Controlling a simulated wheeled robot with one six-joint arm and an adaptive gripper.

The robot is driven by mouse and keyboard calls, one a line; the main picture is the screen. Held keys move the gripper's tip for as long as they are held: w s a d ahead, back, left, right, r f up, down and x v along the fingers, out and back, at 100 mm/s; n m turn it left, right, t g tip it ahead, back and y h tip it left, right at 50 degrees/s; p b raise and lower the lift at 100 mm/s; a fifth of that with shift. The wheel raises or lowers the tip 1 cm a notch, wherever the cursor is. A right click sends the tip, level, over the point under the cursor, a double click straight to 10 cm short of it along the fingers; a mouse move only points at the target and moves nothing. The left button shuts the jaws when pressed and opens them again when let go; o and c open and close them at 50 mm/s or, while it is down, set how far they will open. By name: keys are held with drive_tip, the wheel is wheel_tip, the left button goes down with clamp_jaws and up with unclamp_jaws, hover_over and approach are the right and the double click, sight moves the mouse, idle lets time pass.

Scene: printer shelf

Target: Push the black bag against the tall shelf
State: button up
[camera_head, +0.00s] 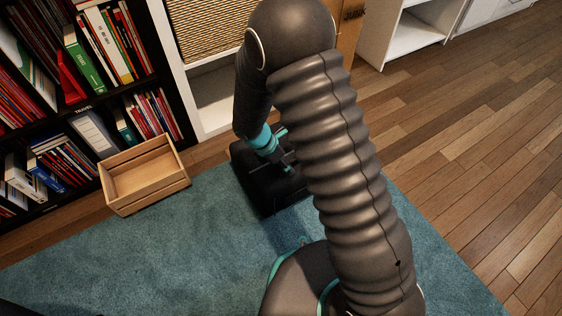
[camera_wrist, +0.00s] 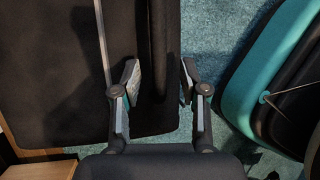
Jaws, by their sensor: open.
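The black bag (camera_head: 262,190) is on the floor at the edge of the blue rug in the head view, partly hidden behind my arm. In the wrist view the bag (camera_wrist: 60,70) fills the left side. My gripper (camera_wrist: 158,80) is open there, its left finger over the bag and its right finger over the rug just past the bag's edge. A dark raised strip of the bag lies between the fingers; whether they touch it I cannot tell. In the head view my gripper (camera_head: 286,152) is over the bag. The tall black bookshelf (camera_head: 172,80) stands at the left, apart from the bag.
An open wooden crate (camera_head: 118,204) sits on the rug before the bookshelf, left of the bag. A white shelf unit (camera_head: 185,75) with a woven basket (camera_head: 212,28) stands behind the bag. The blue rug (camera_head: 130,265) is clear in front. Bare wood floor lies at the right.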

drive_tip(key=shift+c, duration=0.3)
clamp_jaws()
